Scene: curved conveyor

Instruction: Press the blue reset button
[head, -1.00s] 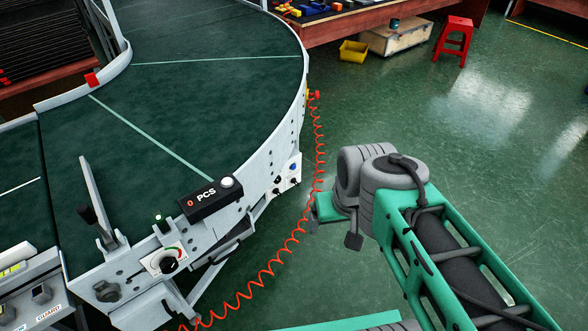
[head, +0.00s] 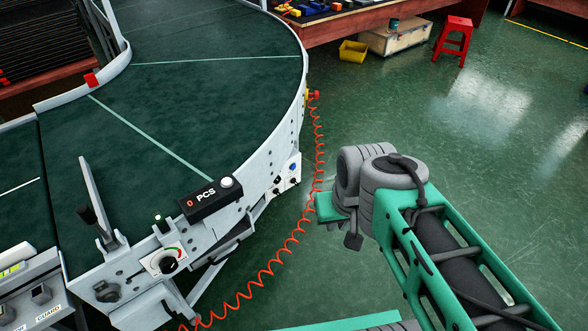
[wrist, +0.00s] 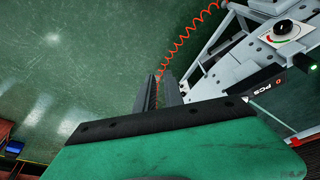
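The blue reset button (head: 292,167) is a small blue spot on a white control plate on the conveyor's outer side, in the head view. My gripper (head: 343,235) is to the lower right of it, over the floor and apart from the button. In the wrist view, my gripper's dark fingers (wrist: 160,92) stand close together with a narrow gap and nothing held between them. I cannot make out the blue button in the wrist view.
A coiled red cord (head: 318,150) runs between the conveyor side and my gripper. The black PCS counter box (head: 207,198) and a round dial (head: 168,263) sit on the conveyor's near edge.

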